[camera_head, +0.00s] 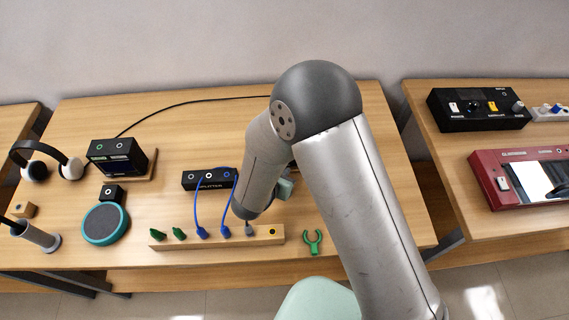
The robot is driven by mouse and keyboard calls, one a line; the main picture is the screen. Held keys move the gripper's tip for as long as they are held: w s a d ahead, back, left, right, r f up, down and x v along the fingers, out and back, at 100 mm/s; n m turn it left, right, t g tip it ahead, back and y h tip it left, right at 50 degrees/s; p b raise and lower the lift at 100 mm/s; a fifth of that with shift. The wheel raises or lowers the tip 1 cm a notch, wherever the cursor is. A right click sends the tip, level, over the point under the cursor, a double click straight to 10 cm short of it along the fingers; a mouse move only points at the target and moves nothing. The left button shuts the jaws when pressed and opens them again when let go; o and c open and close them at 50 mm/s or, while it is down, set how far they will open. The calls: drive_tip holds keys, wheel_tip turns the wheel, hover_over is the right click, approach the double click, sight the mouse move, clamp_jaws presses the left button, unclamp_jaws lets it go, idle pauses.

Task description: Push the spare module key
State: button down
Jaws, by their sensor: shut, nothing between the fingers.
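No label I can read marks the spare module key. A small black box with a pale round button (112,193) stands at the left of the table. Behind it is a larger black unit (118,157) with a small screen and buttons on top. A black splitter box (209,179) with round ports stands near the middle, left of my forearm. My arm bends down over the middle of the table. A pale teal-grey part, perhaps my wrist, shows behind the arm. My gripper's fingers are hidden behind the arm, so I cannot tell what they are near.
A wooden strip (268,236) with green and blue plugs runs along the table front. A green forked piece (313,241) lies to its right. A teal-rimmed round pad (106,224), headphones (72,168) and a grey cup (37,237) are at left. A red device (487,188) is on the right table.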

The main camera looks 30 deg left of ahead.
drive_tip(key=shift+w+a, duration=0.2)
drive_tip(key=shift+w, duration=0.1)
drive_tip(key=shift+s+b, duration=0.1)
drive_tip(key=shift+b, duration=0.2)
drive_tip(key=shift+s+d+b, duration=0.35)
drive_tip(key=shift+s+d, duration=0.1)
drive_tip(key=shift+s, duration=0.15)
drive_tip(key=shift+s+d+b, duration=0.3)
drive_tip(key=shift+s+d, duration=0.25)
drive_tip(key=shift+s, duration=0.3)
drive_tip(key=shift+s+d+b, duration=0.35)
drive_tip(key=shift+s+d, duration=0.25)
drive_tip(key=shift+s, duration=0.25)
drive_tip(key=shift+s+d+b, duration=0.3)
drive_tip(key=shift+s+d, duration=0.25)
drive_tip(key=shift+s, duration=0.3)
